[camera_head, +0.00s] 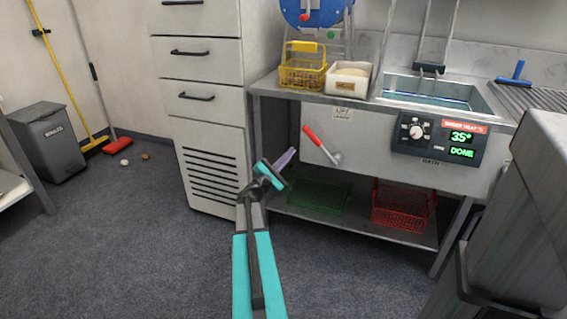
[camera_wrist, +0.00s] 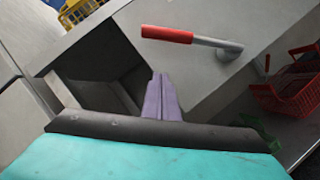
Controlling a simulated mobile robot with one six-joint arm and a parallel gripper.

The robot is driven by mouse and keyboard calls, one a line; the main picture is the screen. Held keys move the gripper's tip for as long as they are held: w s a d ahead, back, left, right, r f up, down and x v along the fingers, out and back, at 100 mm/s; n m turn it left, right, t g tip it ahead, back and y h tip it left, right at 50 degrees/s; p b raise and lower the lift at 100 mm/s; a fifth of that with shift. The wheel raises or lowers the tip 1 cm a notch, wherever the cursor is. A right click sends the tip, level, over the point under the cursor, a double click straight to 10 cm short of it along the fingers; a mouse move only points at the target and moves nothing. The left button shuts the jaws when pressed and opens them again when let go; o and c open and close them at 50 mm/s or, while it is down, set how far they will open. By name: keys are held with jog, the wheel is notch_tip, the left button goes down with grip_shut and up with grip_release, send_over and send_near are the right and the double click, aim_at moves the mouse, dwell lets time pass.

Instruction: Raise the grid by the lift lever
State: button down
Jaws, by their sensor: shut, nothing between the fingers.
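The lift lever has a red handle (camera_head: 312,136) and a grey shaft, and it sits on the front of the steel bath unit below a "LIFT" label (camera_head: 342,113). It slants up to the left from its pivot. In the wrist view the red handle (camera_wrist: 167,34) lies ahead of my fingers, at the top. My gripper (camera_head: 285,158) has purple fingers that are shut and empty. They are left of and below the handle, apart from it. The fingers also show in the wrist view (camera_wrist: 161,98). The grid is not clearly visible; the water bath (camera_head: 436,91) is at the back.
A control panel (camera_head: 438,139) right of the lever reads 35° and DONE. A yellow basket (camera_head: 302,72) and a white tub (camera_head: 348,78) stand on the counter. A green basket (camera_head: 318,196) and red basket (camera_head: 402,205) sit on the lower shelf. A drawer cabinet (camera_head: 205,120) stands left.

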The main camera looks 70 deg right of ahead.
aim_at(321, 144)
jog(key=shift+s+d+r+b, duration=0.7)
jog(key=shift+s+d+r, duration=1.25)
jog(key=shift+s+r, duration=0.15)
jog(key=shift+w+r, duration=0.1)
jog(key=shift+r, duration=0.05)
